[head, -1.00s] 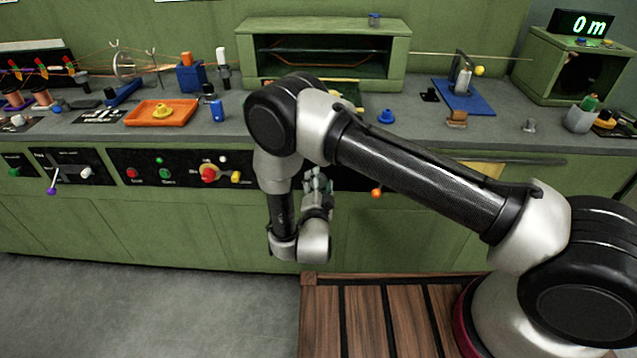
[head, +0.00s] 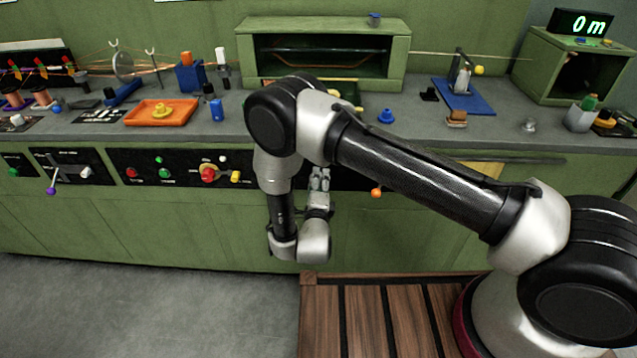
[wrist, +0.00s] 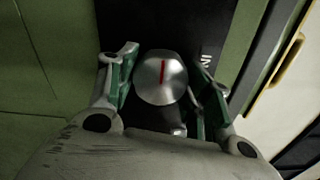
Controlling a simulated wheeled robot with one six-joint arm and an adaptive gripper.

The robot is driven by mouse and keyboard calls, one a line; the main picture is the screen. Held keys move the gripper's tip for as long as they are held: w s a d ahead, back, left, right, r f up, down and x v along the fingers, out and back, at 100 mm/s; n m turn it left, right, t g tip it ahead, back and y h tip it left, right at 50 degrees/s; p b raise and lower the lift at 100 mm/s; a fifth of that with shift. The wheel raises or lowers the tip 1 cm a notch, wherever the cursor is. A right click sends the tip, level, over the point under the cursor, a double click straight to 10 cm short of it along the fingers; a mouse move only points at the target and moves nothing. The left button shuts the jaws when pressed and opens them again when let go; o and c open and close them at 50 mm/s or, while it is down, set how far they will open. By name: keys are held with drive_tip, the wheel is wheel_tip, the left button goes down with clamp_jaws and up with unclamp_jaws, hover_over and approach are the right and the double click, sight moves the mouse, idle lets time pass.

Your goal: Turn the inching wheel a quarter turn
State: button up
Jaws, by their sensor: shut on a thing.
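The inching wheel (wrist: 161,78) is a round silver knob with a red line on its face. In the wrist view the line stands almost upright, leaning slightly. My gripper (wrist: 165,88) is shut on the knob, one green-padded finger on each side. Part of a white label, reading about "IN", shows on the black panel to the right of the knob. In the head view my gripper (head: 319,180) is at the front panel below the counter, and my arm hides the wheel there.
Left of my arm, the panel carries a red knob (head: 208,174) and a yellow handle (head: 235,176). An orange ball (head: 376,192) sticks out to the right of my gripper. An orange tray (head: 140,118) and a blue knob (head: 386,116) are on the counter above.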

drive_tip(key=shift+f+m, duration=0.1)
drive_tip(key=shift+m, duration=0.4)
drive_tip(key=o, duration=1)
drive_tip(key=shift+o, duration=0.2)
drive_tip(key=s, duration=0.7)
drive_tip(key=shift+s, duration=0.3)
drive_tip(key=shift+a, duration=0.1)
